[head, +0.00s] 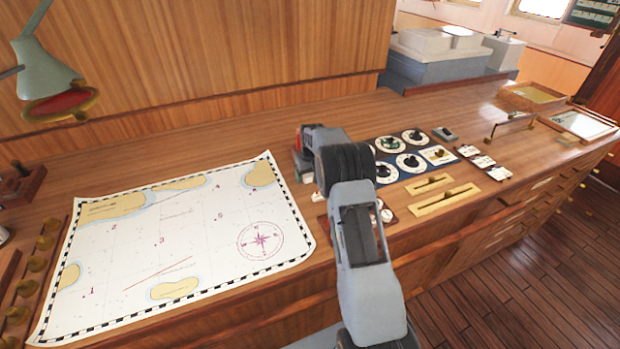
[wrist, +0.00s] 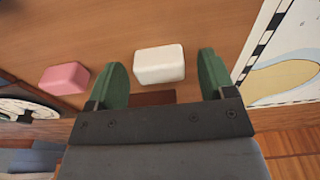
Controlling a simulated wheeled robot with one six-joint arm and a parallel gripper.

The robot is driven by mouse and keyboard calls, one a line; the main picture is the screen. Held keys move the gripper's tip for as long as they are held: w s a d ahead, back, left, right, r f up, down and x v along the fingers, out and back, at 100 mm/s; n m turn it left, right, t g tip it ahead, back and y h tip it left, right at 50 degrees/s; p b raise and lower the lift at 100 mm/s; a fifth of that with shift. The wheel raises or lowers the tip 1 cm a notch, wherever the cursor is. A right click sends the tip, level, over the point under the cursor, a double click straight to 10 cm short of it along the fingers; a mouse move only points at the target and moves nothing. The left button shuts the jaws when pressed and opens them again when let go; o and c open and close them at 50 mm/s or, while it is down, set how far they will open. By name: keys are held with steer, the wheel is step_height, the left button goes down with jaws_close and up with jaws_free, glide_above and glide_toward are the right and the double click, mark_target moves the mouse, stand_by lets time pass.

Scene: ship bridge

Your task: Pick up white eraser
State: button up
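The white eraser (wrist: 159,64) lies on the wooden desk top in the wrist view, in line with the gap between my gripper's two green fingers. My gripper (wrist: 163,78) is open and empty, with a finger to each side of the eraser and space between them and it. In the head view a small white piece (head: 319,197), likely the eraser, shows beside my arm. My arm hides most of the gripper there.
A pink eraser (wrist: 64,79) lies to the left of my left finger in the wrist view. The sea chart (head: 170,240) covers the desk's left part. Dials (head: 410,161) and brass slots (head: 443,199) sit right of my arm. A lamp (head: 47,80) hangs at the upper left.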

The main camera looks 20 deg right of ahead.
steer(key=c, duration=0.9)
steer(key=shift+r, duration=0.15)
steer(key=shift+r+b, duration=0.25)
steer(key=shift+b, duration=0.05)
step_height(320, 180, up, 2)
steer(key=shift+b, duration=0.55)
steer(key=s+a+r+b, duration=0.1)
steer(key=s+a+r, duration=0.1)
steer(key=a+r, duration=0.1)
steer(key=s+a+r+b, duration=0.1)
steer(key=s+a+r, duration=0.1)
steer(key=a+r, duration=0.2)
steer(key=s+a+r+b, duration=0.2)
steer(key=s+a+r, duration=0.1)
steer(key=a, duration=0.2)
steer(key=shift+a+r, duration=0.1)
steer(key=shift+r, duration=0.05)
